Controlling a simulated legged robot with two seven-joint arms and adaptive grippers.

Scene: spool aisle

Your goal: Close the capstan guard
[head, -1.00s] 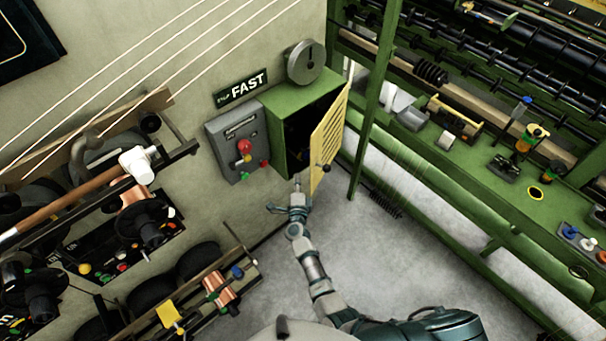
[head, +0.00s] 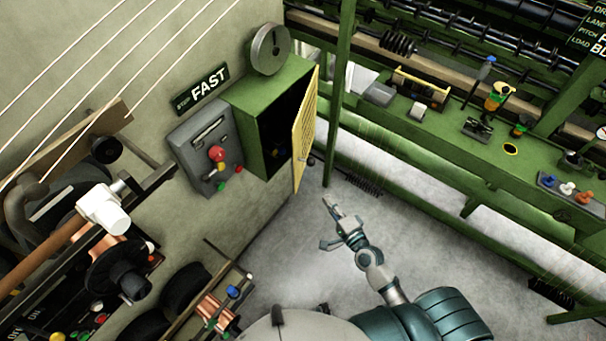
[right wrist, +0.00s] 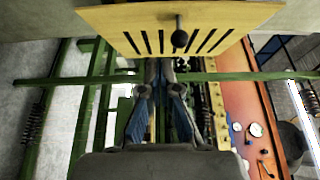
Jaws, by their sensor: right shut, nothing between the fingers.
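The capstan guard is a slotted yellow door (head: 303,135) hinged on a green box (head: 262,122) on the wall. It stands open, swung out to the right of the box, and the dark inside shows. In the right wrist view the guard (right wrist: 120,22) fills the top, with slots and a dark round knob (right wrist: 180,39). My right gripper (head: 332,222) is below and right of the guard, apart from it in the head view. Its fingers also show in the right wrist view (right wrist: 163,72), close together and empty. My left gripper is not in view.
A grey control box (head: 203,150) with a red button is left of the green box, under a FAST sign (head: 203,88). A green machine frame (head: 420,165) runs along the right. Bare floor (head: 300,250) lies between.

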